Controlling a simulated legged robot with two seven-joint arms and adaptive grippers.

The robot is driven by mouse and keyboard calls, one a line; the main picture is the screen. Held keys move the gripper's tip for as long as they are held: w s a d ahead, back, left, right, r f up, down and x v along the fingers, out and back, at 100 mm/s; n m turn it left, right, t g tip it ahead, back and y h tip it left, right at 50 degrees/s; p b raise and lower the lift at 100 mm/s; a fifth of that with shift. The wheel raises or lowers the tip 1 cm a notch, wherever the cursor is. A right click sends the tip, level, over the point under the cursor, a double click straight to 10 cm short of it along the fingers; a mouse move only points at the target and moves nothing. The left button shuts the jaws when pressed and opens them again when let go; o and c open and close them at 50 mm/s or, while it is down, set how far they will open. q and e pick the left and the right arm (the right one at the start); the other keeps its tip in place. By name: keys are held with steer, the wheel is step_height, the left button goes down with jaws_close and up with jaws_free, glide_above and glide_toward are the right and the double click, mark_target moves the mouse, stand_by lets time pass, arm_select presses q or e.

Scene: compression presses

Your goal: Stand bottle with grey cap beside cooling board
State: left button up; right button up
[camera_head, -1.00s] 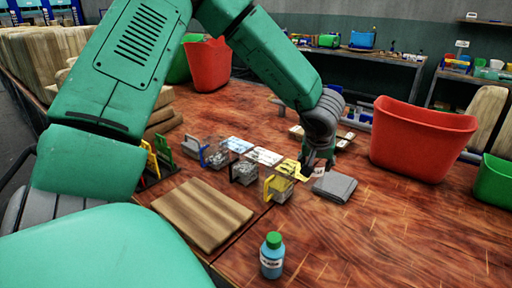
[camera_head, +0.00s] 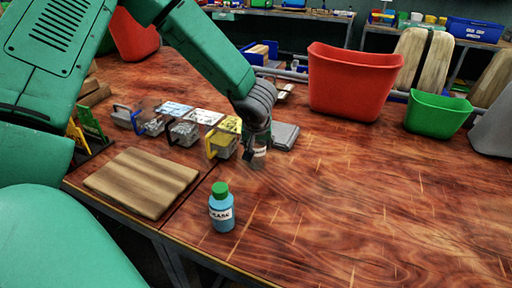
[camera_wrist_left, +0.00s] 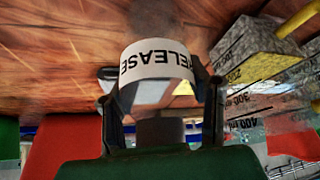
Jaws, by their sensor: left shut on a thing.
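My left gripper (camera_head: 258,145) is shut on a small bottle (camera_head: 257,160) with a white band label, just above or on the table right of the yellow-handled box; I cannot tell if it touches. In the left wrist view the bottle's label (camera_wrist_left: 158,62) reads "RELEASE" and sits between the two fingers (camera_wrist_left: 165,100); a grey part below it may be its cap. The wooden board (camera_head: 143,183), likely the cooling board, lies flat at the left front of the table. My right gripper is not in view.
A blue bottle with a green cap (camera_head: 221,208) stands right of the board, near the front edge. Several handled boxes (camera_head: 184,132) stand behind the board. A grey slab (camera_head: 285,135) lies behind my gripper. Red (camera_head: 350,85) and green (camera_head: 437,115) bins stand behind. The table's right front is clear.

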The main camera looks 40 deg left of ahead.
mark_target(264, 143)
arm_select(q)
steer(key=shift+d+r, duration=0.2)
steer(key=shift+d, duration=0.85)
steer(key=shift+d+f, duration=0.1)
steer(key=shift+d, duration=0.3)
steer(key=o, duration=0.9)
steer(key=shift+a+f, duration=0.1)
steer(key=shift+a, duration=0.1)
steer(key=o, duration=0.5)
steer(key=shift+a+f, duration=0.3)
steer(key=shift+a, duration=0.55)
steer(key=shift+s+a+f, duration=0.1)
steer(key=shift+a, duration=0.15)
steer(key=shift+d+r, duration=0.2)
steer(key=d+r, duration=0.1)
steer(key=r+p, duration=0.1)
steer(key=r, duration=0.1)
steer(key=s+d+r, duration=0.1)
steer(key=shift+d+r, duration=0.15)
steer(key=shift+d, duration=0.15)
steer(key=shift+p+v, duration=1.35)
steer(key=shift+v, duration=2.7)
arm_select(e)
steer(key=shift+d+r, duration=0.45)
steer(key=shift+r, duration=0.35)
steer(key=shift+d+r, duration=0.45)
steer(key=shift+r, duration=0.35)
